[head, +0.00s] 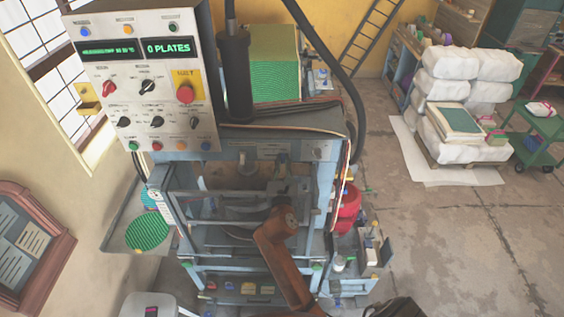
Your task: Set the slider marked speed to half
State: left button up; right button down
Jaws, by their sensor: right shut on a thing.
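The blue-grey plate press (322,150) stands in the middle of the head view. My right arm comes up from the bottom, in front of the press. My right gripper (281,190) is dark and small at the press front, below the worktop, partly hidden by its own wrist. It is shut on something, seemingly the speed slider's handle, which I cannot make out. The slider's marking and setting cannot be read. The control panel (150,75) at upper left has knobs, buttons and a green display reading "0 PLATES". My left gripper is out of view.
A thick black hose curves down the right of the press. A green plate stack (273,62) stands behind it. A red bucket (347,208) and a small bottle shelf (366,252) stand at its right. White bales (455,75) sit farther right. The floor between is clear.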

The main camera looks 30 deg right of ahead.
aim_at(274, 154)
dwell(0.4)
jog(key=shift+w+a+p, duration=0.25)
jog(key=shift+w+a, duration=0.2)
jog(key=shift+a, duration=0.3)
jog(key=shift+w+a+p, duration=0.2)
jog(key=shift+w+a, duration=0.25)
jog(key=shift+a, duration=0.3)
jog(key=c, duration=2)
grip_release()
jog(key=shift+v, duration=3.75)
